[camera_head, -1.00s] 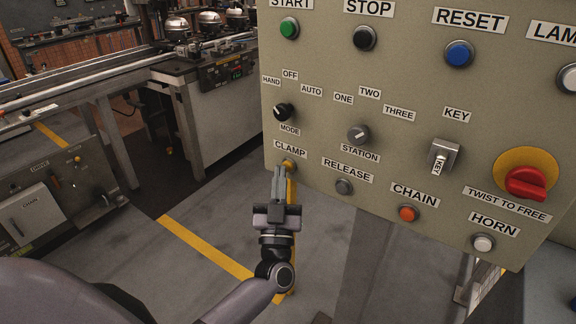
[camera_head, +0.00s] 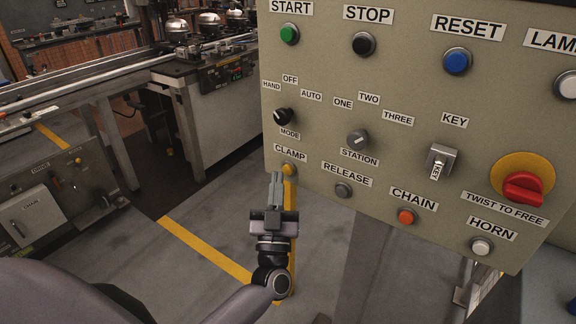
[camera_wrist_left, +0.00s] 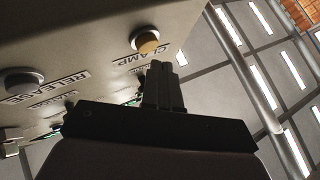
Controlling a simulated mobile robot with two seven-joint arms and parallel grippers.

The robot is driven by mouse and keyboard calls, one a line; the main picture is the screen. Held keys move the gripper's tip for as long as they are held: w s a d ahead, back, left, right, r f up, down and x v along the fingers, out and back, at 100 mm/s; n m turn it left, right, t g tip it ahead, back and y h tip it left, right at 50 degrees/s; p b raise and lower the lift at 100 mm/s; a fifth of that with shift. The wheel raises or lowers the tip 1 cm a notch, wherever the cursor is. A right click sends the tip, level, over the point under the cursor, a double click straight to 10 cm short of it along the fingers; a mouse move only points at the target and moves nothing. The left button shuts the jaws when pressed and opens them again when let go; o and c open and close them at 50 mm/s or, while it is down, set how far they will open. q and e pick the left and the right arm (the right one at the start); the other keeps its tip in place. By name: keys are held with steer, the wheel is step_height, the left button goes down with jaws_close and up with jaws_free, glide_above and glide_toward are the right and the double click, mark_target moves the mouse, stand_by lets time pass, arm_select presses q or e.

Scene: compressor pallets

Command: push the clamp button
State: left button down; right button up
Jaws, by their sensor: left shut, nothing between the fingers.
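The clamp button (camera_head: 288,169) is a small yellow button under the CLAMP label, at the lower left of the beige control panel (camera_head: 320,130). My left gripper (camera_head: 276,176) is shut and empty, its fingertips just below and left of the button in the head view. In the left wrist view the yellow button (camera_wrist_left: 147,41) stands just beyond the shut fingertips (camera_wrist_left: 160,66); a small gap seems to lie between them. My right gripper is not in view.
The black mode knob (camera_head: 283,116) sits above. A conveyor machine (camera_head: 215,100) stands behind at left. The floor below the panel's left edge is clear.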

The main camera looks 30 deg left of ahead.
arm_select(q)
steer(key=shift+s, duration=0.2)
steer(key=s+p, duration=0.3)
steer(key=s, duration=0.3)
steer(key=shift+a, duration=0.25)
stand_by(1.0)
